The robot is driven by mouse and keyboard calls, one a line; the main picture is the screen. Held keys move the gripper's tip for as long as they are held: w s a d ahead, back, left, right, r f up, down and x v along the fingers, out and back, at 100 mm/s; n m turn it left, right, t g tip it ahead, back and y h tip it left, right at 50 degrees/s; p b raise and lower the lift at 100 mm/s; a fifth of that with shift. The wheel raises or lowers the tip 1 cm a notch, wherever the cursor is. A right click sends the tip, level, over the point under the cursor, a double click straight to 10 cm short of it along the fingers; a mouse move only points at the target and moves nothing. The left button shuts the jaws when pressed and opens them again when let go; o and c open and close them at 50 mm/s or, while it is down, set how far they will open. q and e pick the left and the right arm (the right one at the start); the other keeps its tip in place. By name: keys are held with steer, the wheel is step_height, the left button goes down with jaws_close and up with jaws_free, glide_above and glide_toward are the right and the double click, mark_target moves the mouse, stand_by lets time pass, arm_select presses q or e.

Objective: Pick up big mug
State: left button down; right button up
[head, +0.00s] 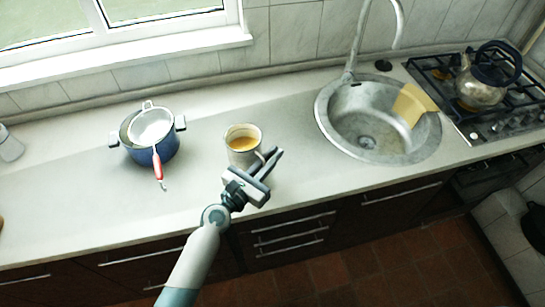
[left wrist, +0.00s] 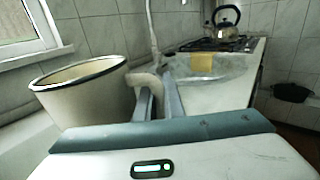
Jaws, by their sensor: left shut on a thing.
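The big mug (head: 241,157) is pale with a dark rim and an orange-brown content. It is upright at the middle of the counter; I cannot tell whether its base touches the surface. In the left wrist view the mug (left wrist: 85,100) fills the left side, and its handle (left wrist: 149,79) reaches between the fingers. My left gripper (head: 267,163) is at the mug's right side, shut on the handle. Its fingers also show in the left wrist view (left wrist: 158,100). My right gripper is in neither view.
A blue pot (head: 154,155) with a white strainer (head: 150,124) across it stands to the left. A round sink (head: 330,105) with a yellow object (head: 412,103) is to the right. A kettle (head: 482,84) stands on the stove (head: 440,75). The counter (head: 215,190) around the mug is clear.

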arm_select(q)
steer(key=shift+r+p, duration=0.65)
steer(key=shift+r, duration=1.2)
steer(key=shift+a, duration=0.15)
